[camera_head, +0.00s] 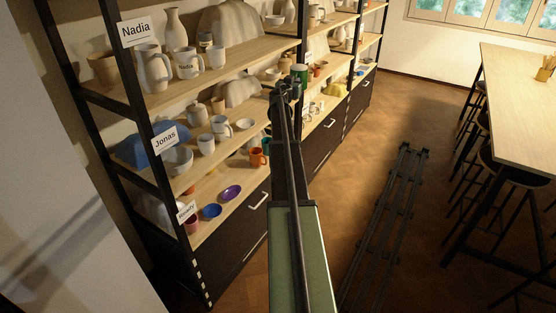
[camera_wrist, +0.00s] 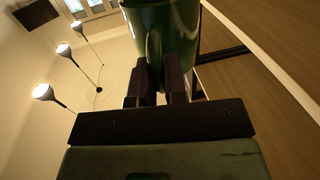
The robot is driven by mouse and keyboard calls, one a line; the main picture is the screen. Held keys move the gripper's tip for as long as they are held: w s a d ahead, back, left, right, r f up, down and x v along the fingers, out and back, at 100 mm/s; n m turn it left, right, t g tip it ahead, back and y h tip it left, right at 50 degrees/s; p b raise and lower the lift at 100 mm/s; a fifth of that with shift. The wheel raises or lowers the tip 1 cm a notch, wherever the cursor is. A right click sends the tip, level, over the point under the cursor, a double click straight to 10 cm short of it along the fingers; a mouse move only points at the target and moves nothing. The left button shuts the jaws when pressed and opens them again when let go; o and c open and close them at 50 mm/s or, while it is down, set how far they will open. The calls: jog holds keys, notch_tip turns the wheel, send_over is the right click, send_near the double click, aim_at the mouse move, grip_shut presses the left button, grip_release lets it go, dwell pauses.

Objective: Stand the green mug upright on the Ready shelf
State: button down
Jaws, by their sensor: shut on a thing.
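The green mug (camera_head: 299,72) is in my gripper (camera_head: 287,88), up at the height of the upper shelves. In the wrist view the green mug (camera_wrist: 172,22) fills the top middle, partly cut off by the frame. The dark fingers of my gripper (camera_wrist: 160,76) are shut on it at its handle side. In the head view the mug looks roughly upright, but its exact tilt is hard to tell. The Ready shelf (camera_head: 244,176) is the lowest board, at left, marked by a "Ready" label (camera_head: 187,211).
On the Ready shelf are a purple dish (camera_head: 231,192), a blue bowl (camera_head: 211,211), a pink cup (camera_head: 191,225) and an orange mug (camera_head: 258,157). The Jonas shelf (camera_head: 222,150) with pottery lies above it. Black uprights divide the shelving. A long table (camera_head: 515,90) with stools is at right.

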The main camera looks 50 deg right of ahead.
jog(key=s+a+f+m+g+b, duration=0.1)
jog(key=s+f+m+g+b, duration=0.1)
jog(key=f+b, duration=0.8)
jog(key=s+a+f+m+g+b, duration=0.2)
jog(key=f+g+b, duration=0.2)
jog(key=f+b, duration=0.6)
jog(key=s+a+f+m+g+b, duration=0.1)
jog(key=s+f+g+b, duration=0.1)
jog(key=f+b, duration=0.9)
notch_tip(320, 180, down, 2)
jog(key=shift+s+a+f+m+g+h, duration=0.1)
jog(key=shift+s+a+m+g+h, duration=0.05)
jog(key=shift+s+m+g+h, duration=0.2)
